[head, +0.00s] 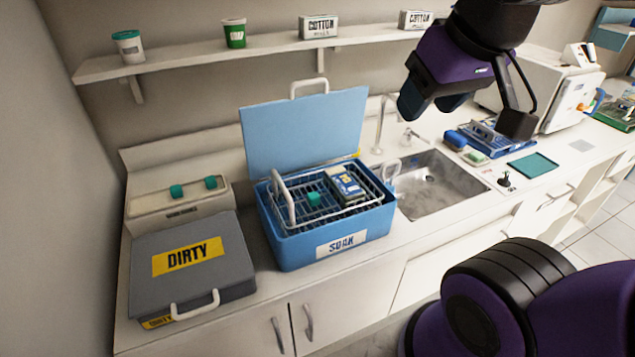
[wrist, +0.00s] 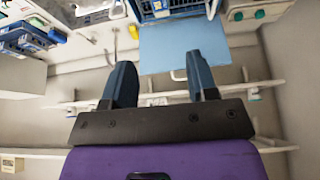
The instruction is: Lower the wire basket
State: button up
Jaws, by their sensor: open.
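The wire basket (head: 290,212) sits at the top of the blue SOAK tub (head: 330,246) on the counter, its white handles standing up. My gripper (head: 425,106) is open and empty, above the sink and to the right of the tub, apart from the basket. In the wrist view its two fingers (wrist: 160,88) are spread, with the basket (wrist: 180,8) at the top edge. How deep the basket sits is hard to tell.
A grey DIRTY box (head: 192,262) stands left of the tub. The sink (head: 440,185) with its tap is to the right. A wall shelf (head: 235,56) carries cups and COTTON boxes. A white machine (head: 560,95) stands at the far right.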

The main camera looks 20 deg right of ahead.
jog(key=shift+w, duration=0.1)
jog(key=shift+c, duration=1.4)
jog(key=g+y, duration=0.2)
jog(key=g, duration=0.3)
send_over(281, 181)
jog(key=d, duration=0.2)
notch_tip(281, 181, down, 13)
jog(key=f, duration=0.3)
jog(key=a+f, duration=0.1)
jog(key=f, duration=0.6)
jog(key=shift+a+f, duration=0.3)
jog(key=shift+a, duration=0.1)
grip_shut()
